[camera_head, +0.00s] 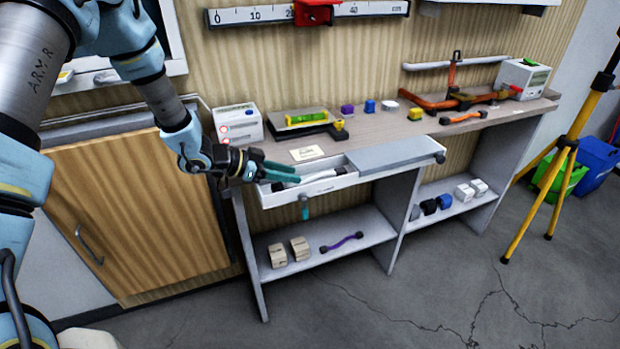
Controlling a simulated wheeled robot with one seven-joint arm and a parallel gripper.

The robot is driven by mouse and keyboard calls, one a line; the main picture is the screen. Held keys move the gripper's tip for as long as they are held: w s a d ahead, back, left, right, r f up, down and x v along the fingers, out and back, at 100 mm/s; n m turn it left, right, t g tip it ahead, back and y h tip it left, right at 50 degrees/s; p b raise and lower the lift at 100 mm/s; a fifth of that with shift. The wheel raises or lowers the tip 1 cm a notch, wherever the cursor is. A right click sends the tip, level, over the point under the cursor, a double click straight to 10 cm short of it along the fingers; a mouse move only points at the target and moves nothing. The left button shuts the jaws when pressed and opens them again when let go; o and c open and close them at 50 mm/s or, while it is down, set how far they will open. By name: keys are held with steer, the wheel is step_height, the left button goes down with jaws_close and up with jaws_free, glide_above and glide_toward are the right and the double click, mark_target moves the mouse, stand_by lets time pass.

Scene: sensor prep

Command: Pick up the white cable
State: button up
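The white cable (312,179) lies in the open drawer (264,200) at the front of the workbench. It has dark ends, and its left end is close to my gripper. My gripper (296,173) reaches in from the left, over the left part of the drawer. Its two teal fingers are apart with a gap between them, and nothing shows held there. The fingers are just above or beside the cable; I cannot tell whether they touch it.
A white box (238,124) and a tray with a yellow-green level (306,118) stand on the bench (375,135) behind the drawer. A lower shelf holds wooden blocks (300,248) and a purple cable (341,243). A yellow tripod (560,150) stands at right. The floor in front is clear.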

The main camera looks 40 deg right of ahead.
mark_target(308, 178)
steer(key=shift+p+x, duration=1.2)
steer(key=shift+x, duration=1.5)
steer(key=shift+s+a, duration=0.1)
steer(key=shift+c, duration=0.3)
jaws_close()
